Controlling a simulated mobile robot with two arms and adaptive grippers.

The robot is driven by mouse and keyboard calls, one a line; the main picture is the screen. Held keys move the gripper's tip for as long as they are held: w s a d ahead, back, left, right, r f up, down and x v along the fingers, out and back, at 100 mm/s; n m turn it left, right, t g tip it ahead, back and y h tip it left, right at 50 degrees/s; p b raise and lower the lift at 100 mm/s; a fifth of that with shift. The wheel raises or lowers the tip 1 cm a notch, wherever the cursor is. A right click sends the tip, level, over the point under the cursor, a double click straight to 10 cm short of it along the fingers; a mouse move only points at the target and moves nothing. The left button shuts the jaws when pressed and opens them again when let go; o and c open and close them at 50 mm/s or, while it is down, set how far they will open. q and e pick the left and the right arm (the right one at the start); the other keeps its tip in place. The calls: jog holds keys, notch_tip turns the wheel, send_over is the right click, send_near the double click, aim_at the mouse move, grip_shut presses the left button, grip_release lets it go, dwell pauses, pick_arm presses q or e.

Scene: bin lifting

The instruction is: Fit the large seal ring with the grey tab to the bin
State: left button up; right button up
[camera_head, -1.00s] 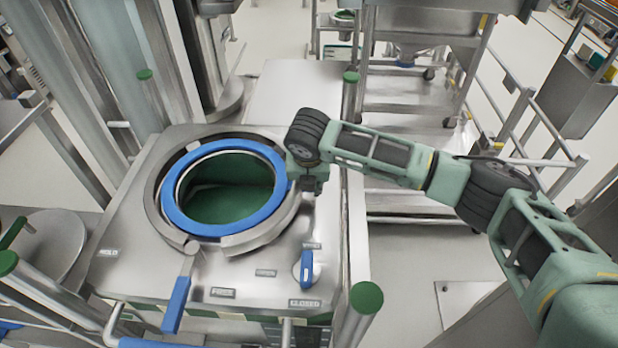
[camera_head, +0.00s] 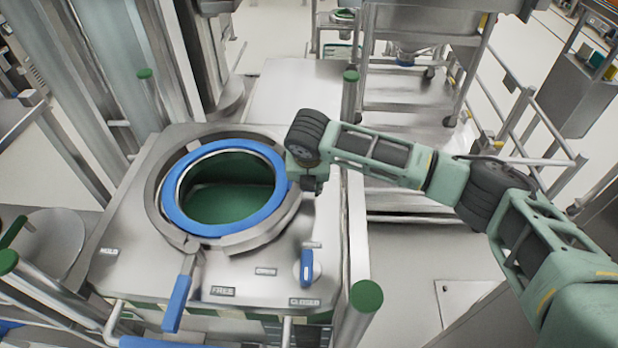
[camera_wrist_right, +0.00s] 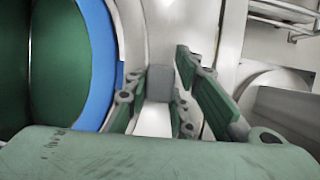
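The bin (camera_head: 236,207) shows as a green interior below the round opening in a steel table top. The large seal ring (camera_head: 177,215) is blue and lies over this opening, inside the metal clamp collar (camera_head: 153,200); I cannot tell whether it is fully seated. In the right wrist view the blue ring (camera_wrist_right: 100,50) curves along the left. In the head view my right gripper (camera_head: 309,183) is at the ring's right edge and hides the tab. My left gripper is not in view.
A lever with a blue handle (camera_head: 177,303) joins the collar's front. A blue knob (camera_head: 306,267) and label plates are on the table top's front. Green-capped posts (camera_head: 366,297) stand at the corners.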

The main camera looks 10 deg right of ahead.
jog(key=o, duration=0.5)
jog(key=shift+c, duration=0.2)
jog(key=v, duration=1.2)
